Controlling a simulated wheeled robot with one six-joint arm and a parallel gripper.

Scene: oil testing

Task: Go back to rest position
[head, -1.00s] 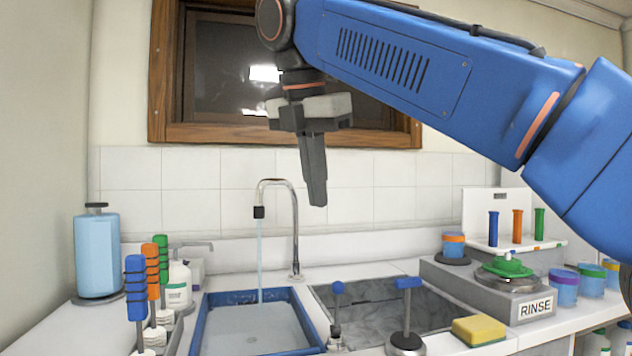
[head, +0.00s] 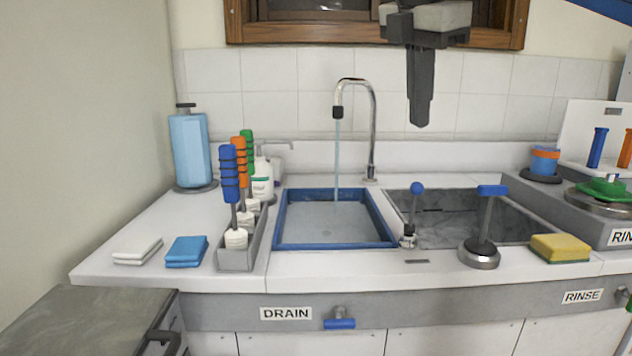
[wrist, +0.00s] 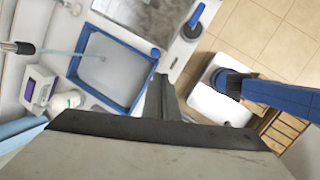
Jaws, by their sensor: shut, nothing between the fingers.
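My gripper (head: 420,122) hangs pointing down in the upper right of the head view, in front of the tiled wall and above the sink counter. Its fingers are together with nothing between them. In the wrist view, my gripper (wrist: 160,82) shows as a narrow dark pair of fingers at the centre, beyond the broad wrist housing. It is apart from the counter and touches nothing. Most of my arm is outside the head view, with only a blue piece at the top right corner.
Below are a blue-rimmed basin (head: 284,240) under a running faucet (head: 372,130), a grey sink (head: 450,232) and a plunger-like tool (head: 480,250). A brush rack (head: 238,258), soap bottle (head: 262,180), cloths (head: 187,250) and yellow sponge (head: 560,247) stand around.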

